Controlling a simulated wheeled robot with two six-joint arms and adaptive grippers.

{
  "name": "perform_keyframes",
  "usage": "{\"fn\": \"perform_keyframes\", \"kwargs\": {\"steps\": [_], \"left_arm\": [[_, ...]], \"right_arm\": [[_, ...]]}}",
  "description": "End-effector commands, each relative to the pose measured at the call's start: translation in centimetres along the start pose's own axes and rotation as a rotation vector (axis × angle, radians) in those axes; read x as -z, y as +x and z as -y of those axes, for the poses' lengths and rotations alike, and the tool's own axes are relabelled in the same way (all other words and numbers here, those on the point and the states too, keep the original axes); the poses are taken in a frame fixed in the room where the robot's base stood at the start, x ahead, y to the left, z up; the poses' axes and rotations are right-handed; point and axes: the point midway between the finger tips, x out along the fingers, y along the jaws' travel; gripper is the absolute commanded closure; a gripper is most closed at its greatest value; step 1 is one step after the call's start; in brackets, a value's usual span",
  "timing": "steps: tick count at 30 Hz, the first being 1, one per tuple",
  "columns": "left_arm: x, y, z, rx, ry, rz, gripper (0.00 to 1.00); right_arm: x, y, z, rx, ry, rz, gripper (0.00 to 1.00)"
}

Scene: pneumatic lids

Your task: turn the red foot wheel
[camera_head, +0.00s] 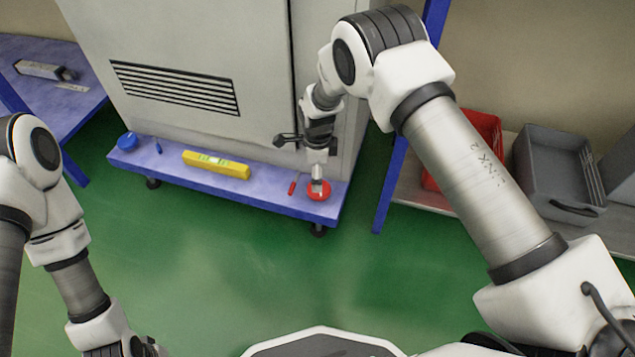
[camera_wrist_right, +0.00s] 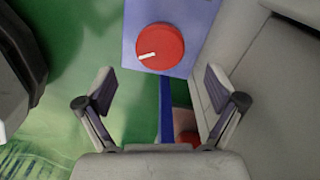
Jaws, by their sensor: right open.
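The red foot wheel (camera_head: 325,194) is a round red disc at the right front corner of the blue plinth (camera_head: 255,190) under a grey cabinet. In the right wrist view the wheel (camera_wrist_right: 167,46) lies at top centre with a short white mark pointing left. My right gripper (camera_head: 314,166) is above the wheel and hides part of it in the head view. In the right wrist view its two fingers (camera_wrist_right: 160,88) are spread wide and empty, with the wheel ahead of them. My left gripper (camera_head: 140,347) is at the bottom left and mostly cut off.
A yellow spirit level (camera_head: 216,164), a small red stick (camera_head: 292,187) and a blue round wheel (camera_head: 128,142) are on the plinth. The grey cabinet (camera_head: 215,60) rises behind. A shelf with red (camera_head: 482,135) and grey (camera_head: 565,165) crates stands right. Green floor in front is clear.

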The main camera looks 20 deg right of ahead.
Motion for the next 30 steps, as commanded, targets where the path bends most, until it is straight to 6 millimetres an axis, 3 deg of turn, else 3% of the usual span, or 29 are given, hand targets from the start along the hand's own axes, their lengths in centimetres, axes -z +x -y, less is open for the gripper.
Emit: {"fn": "perform_keyframes", "kwargs": {"steps": [3,10,25,28,30], "left_arm": [[0.0,0.0,0.0,0.000,0.000,0.000,0.60],[0.0,0.0,0.0,0.000,0.000,0.000,0.60],[0.0,0.0,0.0,0.000,0.000,0.000,0.60],[0.0,-0.5,0.0,0.000,0.000,0.000,0.60],[0.0,-0.7,0.0,0.000,0.000,0.000,0.60]], "right_arm": [[0.0,-3.1,0.1,0.003,0.000,0.001,0.07],[0.0,-6.0,-0.1,-0.001,0.000,0.000,0.07],[0.0,-5.9,-0.2,-0.005,0.000,-0.002,0.07],[0.9,-4.3,-1.1,-0.043,0.013,-0.008,0.07],[2.7,-2.3,-3.4,-0.112,0.032,-0.030,0.07]]}}
